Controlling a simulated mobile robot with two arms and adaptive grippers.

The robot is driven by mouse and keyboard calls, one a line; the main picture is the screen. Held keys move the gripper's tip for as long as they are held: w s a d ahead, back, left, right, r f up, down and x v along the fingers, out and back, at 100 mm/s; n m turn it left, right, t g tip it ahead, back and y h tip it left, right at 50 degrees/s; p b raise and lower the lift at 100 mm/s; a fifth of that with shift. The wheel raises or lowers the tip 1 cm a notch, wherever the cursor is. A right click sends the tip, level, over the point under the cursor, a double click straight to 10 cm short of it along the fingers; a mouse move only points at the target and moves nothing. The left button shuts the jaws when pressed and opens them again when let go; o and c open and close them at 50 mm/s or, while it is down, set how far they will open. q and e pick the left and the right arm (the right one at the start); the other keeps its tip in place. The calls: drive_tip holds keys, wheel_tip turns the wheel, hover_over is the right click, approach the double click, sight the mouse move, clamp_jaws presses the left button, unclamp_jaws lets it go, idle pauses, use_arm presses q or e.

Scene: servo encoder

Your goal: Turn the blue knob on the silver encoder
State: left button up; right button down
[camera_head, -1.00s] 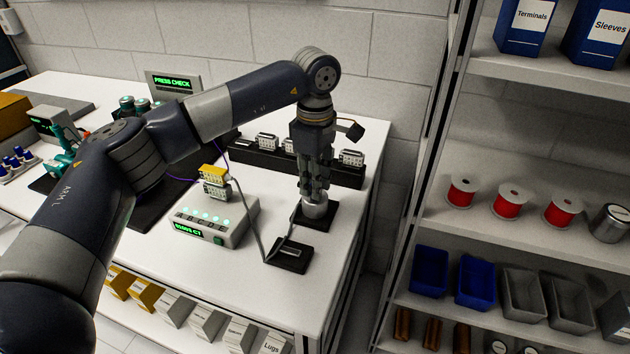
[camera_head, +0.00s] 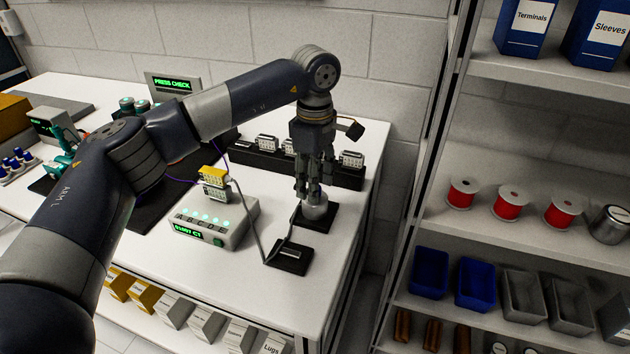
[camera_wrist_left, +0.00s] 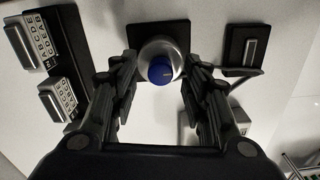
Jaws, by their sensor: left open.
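The silver encoder (camera_head: 314,210) stands on a black square base (camera_head: 325,219) near the right end of the white bench. Its blue knob (camera_wrist_left: 160,71) shows on top in the left wrist view, between my open fingers and apart from them. In the head view the knob is hidden by my left gripper (camera_head: 314,192), which points straight down over the encoder. It also shows in the left wrist view (camera_wrist_left: 161,80), its fingers spread to either side of the silver body (camera_wrist_left: 159,50). My right gripper is not in view.
A grey counter box (camera_head: 216,222) with green lights and a small display stands left of the encoder. A black plate (camera_head: 289,257) with a cable lies in front. A black rail (camera_head: 262,159) with connectors runs behind. Shelves (camera_head: 520,230) stand to the right.

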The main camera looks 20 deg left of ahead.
use_arm(q)
wheel_tip(320, 180, up, 12)
drive_tip(key=shift+f, duration=0.15)
idle(0.5)
